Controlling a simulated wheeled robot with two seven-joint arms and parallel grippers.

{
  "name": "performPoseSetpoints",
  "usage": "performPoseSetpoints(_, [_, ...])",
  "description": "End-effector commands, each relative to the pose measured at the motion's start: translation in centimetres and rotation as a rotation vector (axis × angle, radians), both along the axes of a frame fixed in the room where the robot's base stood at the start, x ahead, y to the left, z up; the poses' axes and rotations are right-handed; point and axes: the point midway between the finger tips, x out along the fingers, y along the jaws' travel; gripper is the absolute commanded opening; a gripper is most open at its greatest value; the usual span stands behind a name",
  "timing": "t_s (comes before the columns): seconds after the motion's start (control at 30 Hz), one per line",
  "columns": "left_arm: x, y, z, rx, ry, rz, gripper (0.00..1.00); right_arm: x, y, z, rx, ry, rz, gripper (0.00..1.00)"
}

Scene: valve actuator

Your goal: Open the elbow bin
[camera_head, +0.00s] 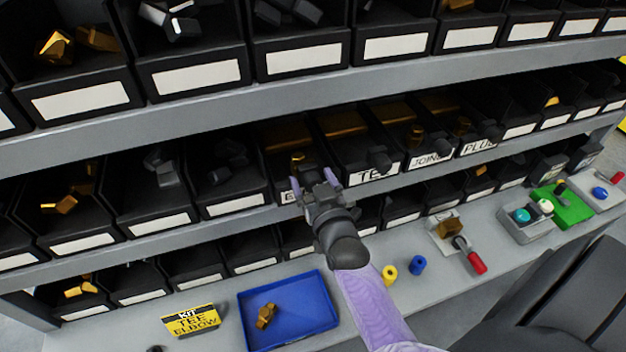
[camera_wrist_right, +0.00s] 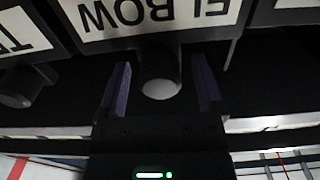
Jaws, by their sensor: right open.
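The elbow bin (camera_head: 277,172) is a dark bin in the middle shelf row in the head view, partly hidden by my right gripper. Its white label (camera_wrist_right: 160,18) reads ELBOW, upside down, in the right wrist view. A round dark knob (camera_wrist_right: 161,84) sticks out below the label. My right gripper (camera_head: 316,184) is open in front of the bin. In the right wrist view its two purple fingers stand on either side of the knob, with visible gaps. My left gripper is not in view.
Bins labelled TEE (camera_head: 374,172), JOINT (camera_head: 430,159) and PLUG (camera_head: 480,146) stand to the right, with similar knobs. Below, the counter holds a blue tray (camera_head: 290,338) with a brass part, a yellow kit sign (camera_head: 190,320) and small yellow and blue cylinders.

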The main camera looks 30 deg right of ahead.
Motion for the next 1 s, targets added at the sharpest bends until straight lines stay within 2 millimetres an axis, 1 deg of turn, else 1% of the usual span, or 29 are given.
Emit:
performPoseSetpoints(0.03, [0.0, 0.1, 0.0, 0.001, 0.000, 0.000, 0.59, 0.0, 0.0, 0.0, 0.000, 0.000, 0.000, 0.85])
performPoseSetpoints(0.07, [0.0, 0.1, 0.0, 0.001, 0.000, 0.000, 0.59, 0.0, 0.0, 0.0, 0.000, 0.000, 0.000, 0.79])
performPoseSetpoints(0.1, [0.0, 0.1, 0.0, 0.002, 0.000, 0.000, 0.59, 0.0, 0.0, 0.0, 0.000, 0.000, 0.000, 0.70])
performPoseSetpoints(0.17, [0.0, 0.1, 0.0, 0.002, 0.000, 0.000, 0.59, 0.0, 0.0, 0.0, 0.000, 0.000, 0.000, 0.58])
performPoseSetpoints(0.2, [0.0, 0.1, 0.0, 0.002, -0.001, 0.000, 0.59, 0.0, 0.0, 0.0, 0.000, 0.000, 0.000, 0.49])
performPoseSetpoints(0.27, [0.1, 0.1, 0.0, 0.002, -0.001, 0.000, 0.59, 0.0, 0.0, 0.0, 0.000, 0.000, 0.000, 0.37])
performPoseSetpoints(0.3, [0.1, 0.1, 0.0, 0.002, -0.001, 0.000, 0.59, 0.0, 0.0, 0.0, 0.000, 0.000, 0.000, 0.28])
performPoseSetpoints(0.37, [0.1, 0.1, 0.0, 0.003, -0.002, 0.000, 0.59, 0.0, 0.0, 0.0, 0.000, 0.000, 0.000, 0.15])
performPoseSetpoints(0.4, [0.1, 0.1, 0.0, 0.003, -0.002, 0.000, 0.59, 0.0, 0.0, 0.0, 0.000, 0.000, 0.000, 0.07])
performPoseSetpoints(0.43, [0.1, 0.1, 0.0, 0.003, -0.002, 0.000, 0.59, 0.0, 0.0, 0.0, 0.000, 0.000, 0.000, 0.01])
performPoseSetpoints(0.7, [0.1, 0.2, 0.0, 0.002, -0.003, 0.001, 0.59, -0.1, 0.0, 0.0, 0.000, 0.000, 0.000, 0.00])
performPoseSetpoints(0.77, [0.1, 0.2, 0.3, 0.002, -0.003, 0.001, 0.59, -0.3, 0.1, 0.0, 0.000, 0.001, 0.000, 0.00])
performPoseSetpoints(0.87, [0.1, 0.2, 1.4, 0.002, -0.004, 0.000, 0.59, -2.0, 0.5, 0.2, 0.000, 0.005, 0.000, 0.00])
performPoseSetpoints(1.0, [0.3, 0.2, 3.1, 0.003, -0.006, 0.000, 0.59, -5.1, 1.3, 0.3, 0.000, 0.007, 0.001, 0.00])
